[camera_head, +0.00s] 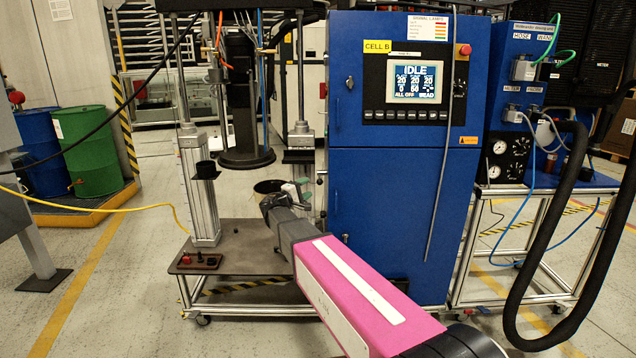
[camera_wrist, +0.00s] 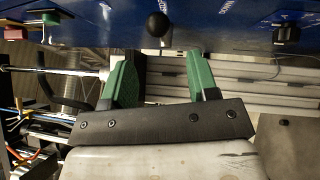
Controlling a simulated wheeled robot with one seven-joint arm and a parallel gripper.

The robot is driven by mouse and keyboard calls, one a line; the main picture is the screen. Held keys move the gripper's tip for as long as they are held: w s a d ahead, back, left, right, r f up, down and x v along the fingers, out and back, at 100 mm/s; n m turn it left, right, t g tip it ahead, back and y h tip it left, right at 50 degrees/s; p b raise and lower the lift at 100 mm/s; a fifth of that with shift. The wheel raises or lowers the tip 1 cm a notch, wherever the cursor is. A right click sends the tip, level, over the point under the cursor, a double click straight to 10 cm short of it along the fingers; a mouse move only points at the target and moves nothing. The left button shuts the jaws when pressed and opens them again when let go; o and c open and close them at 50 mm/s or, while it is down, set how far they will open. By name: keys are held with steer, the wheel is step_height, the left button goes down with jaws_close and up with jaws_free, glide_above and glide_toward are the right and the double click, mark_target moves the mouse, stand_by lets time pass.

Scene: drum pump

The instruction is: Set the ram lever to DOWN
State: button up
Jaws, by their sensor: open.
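A black ball knob (camera_wrist: 157,24), which looks like the end of the ram lever, sits in front of the blue panel (camera_wrist: 215,12) in the wrist view. Its shaft and setting cannot be made out. My gripper (camera_wrist: 160,72) is open and empty, with its two green fingers apart. The ball lies beyond the fingertips, roughly between them in the picture, and no contact shows.
A black knob (camera_wrist: 286,33) is on the panel to the right of the ball. A small control box (camera_head: 196,260) stands on the cart (camera_head: 240,240), near a silver cylinder (camera_head: 199,190).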

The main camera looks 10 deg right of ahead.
mark_target(318, 180)
steer(key=x, duration=0.7)
steer(key=shift+w+d, duration=0.15)
steer(key=shift+d, duration=0.05)
